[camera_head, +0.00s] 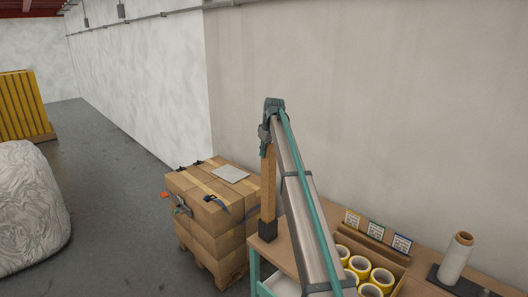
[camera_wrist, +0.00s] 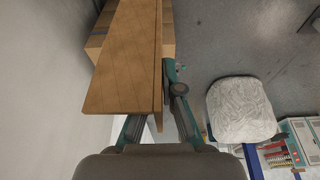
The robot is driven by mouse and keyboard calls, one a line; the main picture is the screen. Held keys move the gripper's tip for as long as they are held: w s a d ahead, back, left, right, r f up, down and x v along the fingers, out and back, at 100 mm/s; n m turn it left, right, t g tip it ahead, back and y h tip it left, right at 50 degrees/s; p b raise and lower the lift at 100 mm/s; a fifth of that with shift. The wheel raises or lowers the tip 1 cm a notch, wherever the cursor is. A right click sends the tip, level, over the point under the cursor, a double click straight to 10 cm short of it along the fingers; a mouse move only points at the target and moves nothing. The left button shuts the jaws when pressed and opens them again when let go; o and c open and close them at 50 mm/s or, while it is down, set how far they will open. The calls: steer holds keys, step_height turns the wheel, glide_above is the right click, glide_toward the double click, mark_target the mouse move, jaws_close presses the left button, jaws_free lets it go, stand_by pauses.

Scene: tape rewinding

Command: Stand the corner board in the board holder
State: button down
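The corner board (camera_head: 267,185) is a long tan strip standing about upright under my gripper in the head view. Its lower end meets the black board holder (camera_head: 267,231) at the near left corner of the table; how deep it sits inside is hidden. My gripper (camera_head: 266,134) is at the board's upper end, with its fingers closed around one flange. In the wrist view the board (camera_wrist: 122,62) fills the upper left and hides most of the left finger. The right finger of my gripper (camera_wrist: 160,92) lies against the board's right edge.
A strapped carton stack (camera_head: 213,190) on a pallet stands left of the table (camera_head: 291,262). Yellow tape rolls (camera_head: 360,264) sit in a tray on the table, with a film roll (camera_head: 456,258) at right. A wall (camera_head: 370,100) rises behind. A wrapped load (camera_head: 28,205) stands far left.

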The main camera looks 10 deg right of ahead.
steer(key=shift+f+b, duration=1.1)
steer(key=shift+f, duration=2.8)
steer(key=c, duration=1.2)
jaws_free()
steer(key=shift+c, duration=0.2)
steer(key=shift+o, duration=0.2)
steer(key=o, duration=0.4)
steer(key=shift+c, duration=0.2)
steer(key=shift+r, duration=0.1)
step_height(320, 180, up, 8)
steer(key=p, duration=0.2)
glide_above(264, 167)
steer(key=shift+w, duration=0.15)
